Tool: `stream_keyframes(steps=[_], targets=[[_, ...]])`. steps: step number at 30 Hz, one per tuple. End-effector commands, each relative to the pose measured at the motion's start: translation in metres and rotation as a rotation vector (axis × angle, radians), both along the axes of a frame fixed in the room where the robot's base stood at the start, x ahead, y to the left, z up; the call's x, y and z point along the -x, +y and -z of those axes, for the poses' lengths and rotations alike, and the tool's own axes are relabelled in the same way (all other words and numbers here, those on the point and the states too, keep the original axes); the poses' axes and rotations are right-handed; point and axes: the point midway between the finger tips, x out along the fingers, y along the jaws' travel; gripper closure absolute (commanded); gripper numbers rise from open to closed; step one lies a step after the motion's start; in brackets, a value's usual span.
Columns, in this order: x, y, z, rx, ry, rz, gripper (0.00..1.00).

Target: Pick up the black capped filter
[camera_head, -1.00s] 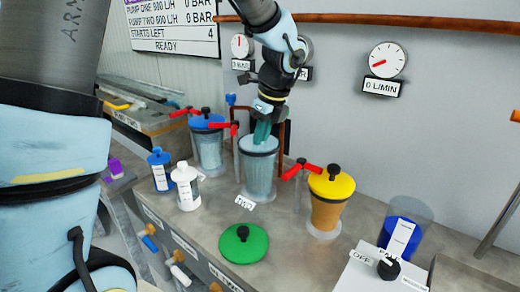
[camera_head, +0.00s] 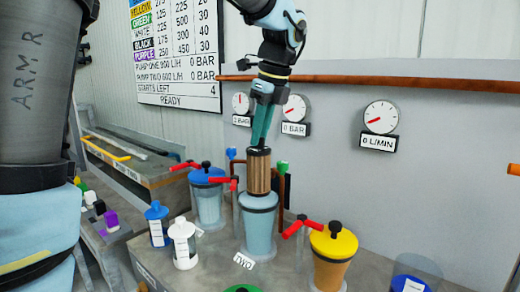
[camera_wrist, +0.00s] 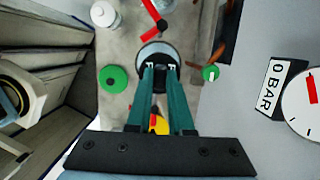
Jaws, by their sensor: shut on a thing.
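The black capped filter (camera_head: 258,174) is a brown pleated cylinder with a dark cap on top. It stands upright above the middle pump housing (camera_head: 258,226), a grey-blue cup with an open top. I cannot tell whether its lower end is still inside the rim. My gripper (camera_head: 259,146) points down with its green fingers shut on the filter's cap. In the wrist view, the dark cap (camera_wrist: 159,80) sits between my fingertips (camera_wrist: 159,68), and the cap hides most of the filter's body.
A blue-lidded housing (camera_head: 207,200) stands left and a yellow-lidded housing (camera_head: 331,252) right, with red-handled valves nearby. A green lid (camera_wrist: 113,79) lies on the bench. A copper pipe (camera_head: 370,82) runs along the wall behind.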

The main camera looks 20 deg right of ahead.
Motion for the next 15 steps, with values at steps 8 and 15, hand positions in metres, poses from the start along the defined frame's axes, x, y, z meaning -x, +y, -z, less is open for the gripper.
stream_keyframes(steps=[8, 15], targets=[[0.0, 0.0, -0.018, 0.001, 0.0, 0.0, 1.0], [0.0, 0.0, -0.029, 0.0, 0.0, 0.0, 1.0]])
